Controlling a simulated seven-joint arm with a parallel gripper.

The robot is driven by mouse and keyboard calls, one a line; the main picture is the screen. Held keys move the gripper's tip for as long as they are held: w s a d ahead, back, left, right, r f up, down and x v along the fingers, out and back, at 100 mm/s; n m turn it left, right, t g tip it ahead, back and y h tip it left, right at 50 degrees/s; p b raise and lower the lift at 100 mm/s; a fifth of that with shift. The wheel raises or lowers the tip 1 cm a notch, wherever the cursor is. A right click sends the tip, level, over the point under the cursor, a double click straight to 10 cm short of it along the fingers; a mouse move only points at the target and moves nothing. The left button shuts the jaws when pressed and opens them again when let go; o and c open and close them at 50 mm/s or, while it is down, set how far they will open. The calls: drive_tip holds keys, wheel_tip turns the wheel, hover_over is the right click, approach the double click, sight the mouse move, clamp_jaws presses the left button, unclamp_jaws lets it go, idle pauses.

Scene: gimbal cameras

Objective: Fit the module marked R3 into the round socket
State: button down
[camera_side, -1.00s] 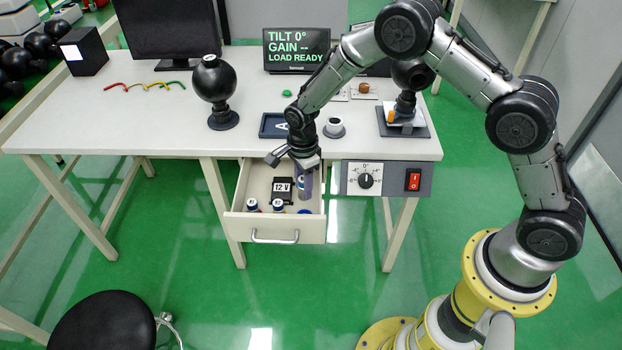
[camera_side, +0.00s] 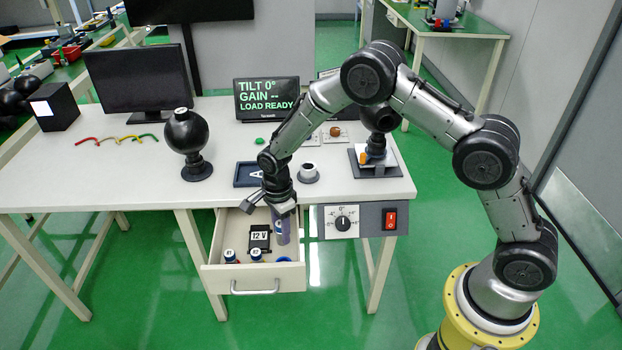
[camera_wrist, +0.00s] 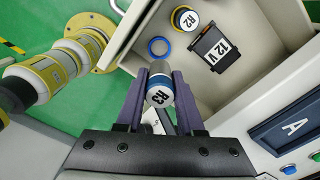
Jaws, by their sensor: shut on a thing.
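The module marked R3 (camera_wrist: 160,90) has a white labelled top with a blue band. My gripper (camera_wrist: 160,88) is shut on it, one dark purple finger on each side. In the side view my gripper (camera_side: 282,228) is at the right part of the open drawer, and the fingers mostly hide the module.
The open drawer (camera_side: 213,262) holds modules R1 (camera_side: 230,256) and R2 (camera_wrist: 185,18), a 12 V block (camera_wrist: 216,48) and a blue ring (camera_wrist: 158,47). A tray marked A (camera_side: 240,181), a control panel (camera_side: 325,225) and a black sphere on a stand (camera_side: 186,135) are nearby.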

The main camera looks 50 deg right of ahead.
drive_tip(key=s+d+r+n, duration=0.7)
drive_tip(key=d+n, duration=0.1)
drive_tip(key=n, duration=1.2)
drive_tip(key=shift+s+r, duration=0.15)
drive_tip(key=shift+s, duration=0.1)
drive_tip(key=shift+d, duration=0.1)
drive_tip(key=w+d+r, duration=0.4)
drive_tip(key=w+r, duration=0.3)
drive_tip(key=w, duration=0.3)
drive_tip(key=w+d+m, duration=0.1)
drive_tip(key=w+d, duration=0.6)
drive_tip(key=d, duration=0.1)
drive_tip(key=shift+d+r+m, duration=0.2)
drive_tip(key=shift+m, duration=0.2)
